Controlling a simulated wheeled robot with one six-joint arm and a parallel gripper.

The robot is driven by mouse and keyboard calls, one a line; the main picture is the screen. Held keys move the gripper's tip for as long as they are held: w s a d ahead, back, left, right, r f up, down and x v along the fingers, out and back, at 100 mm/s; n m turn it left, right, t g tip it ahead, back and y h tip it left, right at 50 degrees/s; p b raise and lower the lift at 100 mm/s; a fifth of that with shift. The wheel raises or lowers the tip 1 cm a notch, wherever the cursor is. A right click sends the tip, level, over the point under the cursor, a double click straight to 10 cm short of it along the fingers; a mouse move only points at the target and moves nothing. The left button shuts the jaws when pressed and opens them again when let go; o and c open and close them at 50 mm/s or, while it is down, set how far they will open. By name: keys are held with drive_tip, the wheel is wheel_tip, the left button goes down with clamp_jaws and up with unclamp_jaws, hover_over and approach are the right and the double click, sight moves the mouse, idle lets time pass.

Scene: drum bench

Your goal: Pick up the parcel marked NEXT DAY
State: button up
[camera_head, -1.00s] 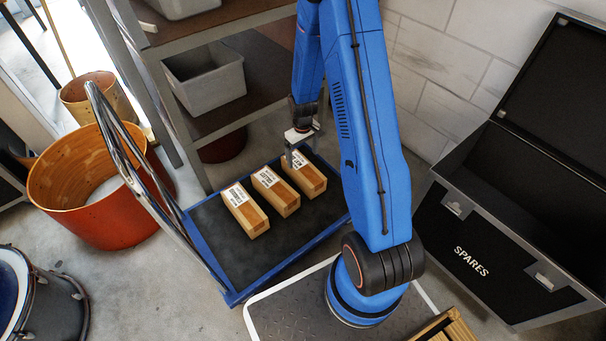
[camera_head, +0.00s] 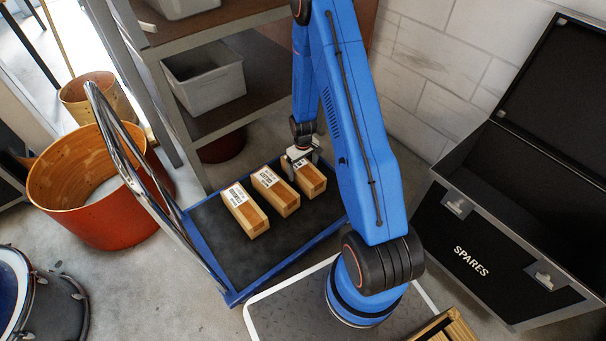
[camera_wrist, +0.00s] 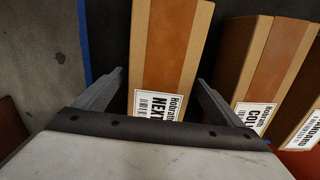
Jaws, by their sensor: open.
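Three tan cardboard parcels with white labels lie side by side on the dark deck of a blue-edged cart (camera_head: 230,262). The rightmost parcel (camera_head: 311,181) in the head view is at my gripper (camera_head: 304,165). In the wrist view this parcel (camera_wrist: 168,45) has a label reading "NEXT", the rest cut off. My gripper (camera_wrist: 160,78) is open, with one finger at each side of that parcel in the picture. I cannot tell how far down the fingers reach. The middle parcel (camera_head: 276,192) has a label starting "COL" in the wrist view. The left parcel's (camera_head: 245,209) label is only partly visible.
The middle parcel stands close to the right finger in the wrist view. A shelf with a grey bin (camera_head: 205,80) rises behind the cart. The chrome handle (camera_head: 127,165) is at left. An open black SPARES case (camera_head: 490,240) stands at right. The cart's front deck is clear.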

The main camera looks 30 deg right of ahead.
drive_tip(key=shift+f, duration=0.15)
drive_tip(key=c, duration=1.8)
drive_tip(key=shift+c, duration=0.4)
